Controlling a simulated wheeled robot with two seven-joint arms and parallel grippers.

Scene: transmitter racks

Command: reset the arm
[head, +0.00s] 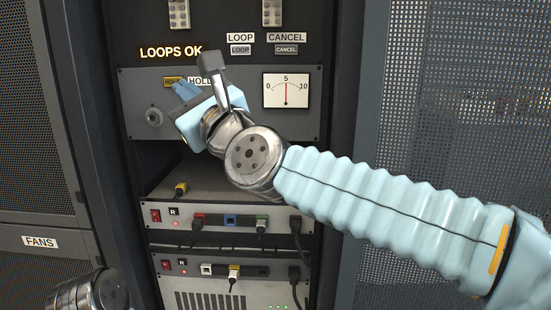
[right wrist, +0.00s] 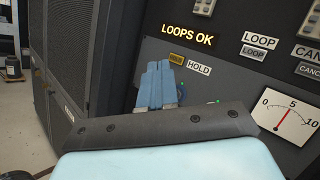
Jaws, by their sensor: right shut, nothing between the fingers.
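My right gripper (head: 184,90) is in front of the grey control panel (head: 140,88), its blue fingers pointing toward the HOLD button (head: 172,81). In the right wrist view the two blue fingers (right wrist: 157,68) lie side by side, shut with nothing between them. The yellow HOLD button (right wrist: 176,59) shows just right of the fingertips; I cannot tell whether they touch the panel. The HOLD label (right wrist: 199,67) is beside it. A lit sign reads LOOPS OK (head: 171,51). My left gripper is out of view; only a metal joint of my left arm shows at the lower left.
The LOOP button (head: 240,49), CANCEL button (head: 286,49) and a gauge (head: 286,91) with its needle near 5 are on the rack. Below, two units (head: 215,212) carry plugged cables. A yellow plug (head: 181,188) rests on the upper unit. A mesh door (head: 460,90) stands right.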

